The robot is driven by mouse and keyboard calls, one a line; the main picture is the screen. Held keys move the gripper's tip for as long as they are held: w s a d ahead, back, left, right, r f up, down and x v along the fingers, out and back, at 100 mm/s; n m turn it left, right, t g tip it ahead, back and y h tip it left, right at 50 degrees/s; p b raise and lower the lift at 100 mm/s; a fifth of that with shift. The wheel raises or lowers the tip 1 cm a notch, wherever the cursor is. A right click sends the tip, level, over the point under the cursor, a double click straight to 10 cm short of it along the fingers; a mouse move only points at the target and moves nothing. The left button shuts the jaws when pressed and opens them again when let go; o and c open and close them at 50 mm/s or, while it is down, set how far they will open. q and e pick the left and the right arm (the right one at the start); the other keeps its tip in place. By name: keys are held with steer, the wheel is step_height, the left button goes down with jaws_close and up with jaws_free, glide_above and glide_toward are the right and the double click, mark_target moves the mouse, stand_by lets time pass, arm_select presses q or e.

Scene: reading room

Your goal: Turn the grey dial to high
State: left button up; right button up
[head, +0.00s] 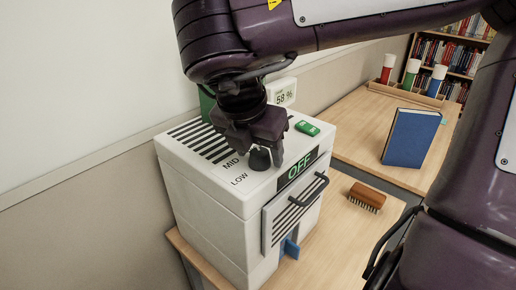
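The dark grey dial (260,159) stands on top of a white box-shaped machine (215,225). The labels MID (231,163) and LOW (239,180) show to its left; no HIGH label is visible, and my gripper covers part of the top. A black display (299,170) on the machine's edge reads OFF in green. My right gripper (257,148) reaches down over the dial, with its fingers close around it and hiding its upper part. I cannot tell whether the fingers grip the dial. My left gripper is not in view.
A green block (307,128) lies on the machine's top, and a small display (282,92) reading 58 % stands behind. The machine's front has a slatted panel with a black handle (309,190). A brown brush (367,196) and an upright blue book (410,138) stand to the right.

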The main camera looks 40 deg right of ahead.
mark_target(252, 174)
steer(key=p+v, duration=0.5)
steer(key=v, duration=0.1)
steer(key=shift+r+p, duration=0.35)
steer(key=shift+p, duration=0.05)
steer(key=shift+s+a+r+p, duration=0.15)
steer(key=shift+a+r+p, duration=0.15)
steer(key=shift+r+p, duration=0.35)
steer(key=shift+f, duration=0.15)
